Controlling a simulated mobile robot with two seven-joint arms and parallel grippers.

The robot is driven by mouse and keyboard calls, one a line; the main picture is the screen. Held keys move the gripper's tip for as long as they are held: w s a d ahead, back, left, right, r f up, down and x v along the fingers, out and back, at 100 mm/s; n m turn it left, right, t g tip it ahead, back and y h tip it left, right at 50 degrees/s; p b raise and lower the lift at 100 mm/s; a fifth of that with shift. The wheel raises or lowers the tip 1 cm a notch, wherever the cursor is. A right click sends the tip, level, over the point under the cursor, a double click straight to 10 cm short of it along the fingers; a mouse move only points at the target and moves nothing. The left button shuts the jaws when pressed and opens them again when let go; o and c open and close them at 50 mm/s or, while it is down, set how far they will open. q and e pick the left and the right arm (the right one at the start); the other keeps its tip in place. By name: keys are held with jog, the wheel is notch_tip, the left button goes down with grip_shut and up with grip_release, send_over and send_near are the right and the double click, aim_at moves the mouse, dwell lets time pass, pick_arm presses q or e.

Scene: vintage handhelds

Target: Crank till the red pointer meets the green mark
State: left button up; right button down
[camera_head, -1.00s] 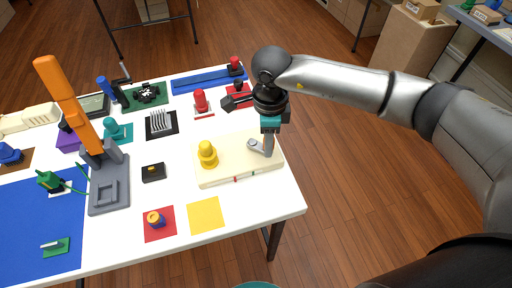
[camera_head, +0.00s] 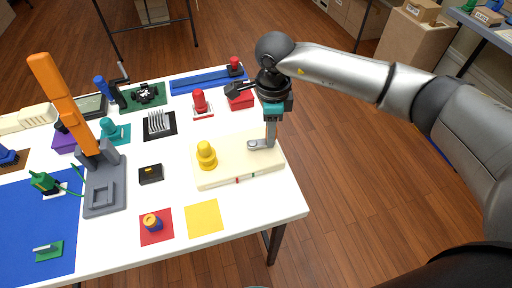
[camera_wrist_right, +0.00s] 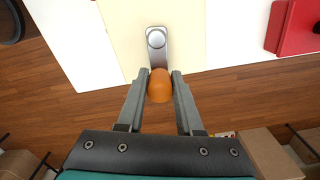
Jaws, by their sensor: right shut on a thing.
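A cream crank box (camera_head: 222,176) lies near the right end of the white table. A grey crank arm (camera_head: 256,145) is on its top and points right in the head view; its pivot also shows in the wrist view (camera_wrist_right: 156,40). My right gripper (camera_head: 270,143) is shut on the crank's orange knob (camera_wrist_right: 160,86), which sits between the fingertips. On the box's front side are a small red pointer (camera_head: 237,181) and, a little to its right, a green mark (camera_head: 252,176); they are apart. My left gripper is out of view.
A yellow peg (camera_head: 206,155) stands on the box's left part. A red box (camera_head: 241,100) is behind it, and a yellow square (camera_head: 204,218) lies in front. A tall orange lever (camera_head: 62,100) rises at left. The table's right edge is close to the crank.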

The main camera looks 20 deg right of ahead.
jog(key=shift+w+a+b, duration=0.6)
jog(key=shift+w+b, duration=0.05)
jog(key=shift+w, duration=0.1)
jog(key=shift+w+a+b, duration=0.15)
jog(key=shift+w+b, duration=0.15)
jog(key=shift+w, duration=0.25)
jog(key=shift+w+a+f+b, duration=0.15)
jog(key=shift+w+a+b, duration=0.6)
jog(key=shift+a, duration=0.3)
jog(key=shift+d, duration=0.1)
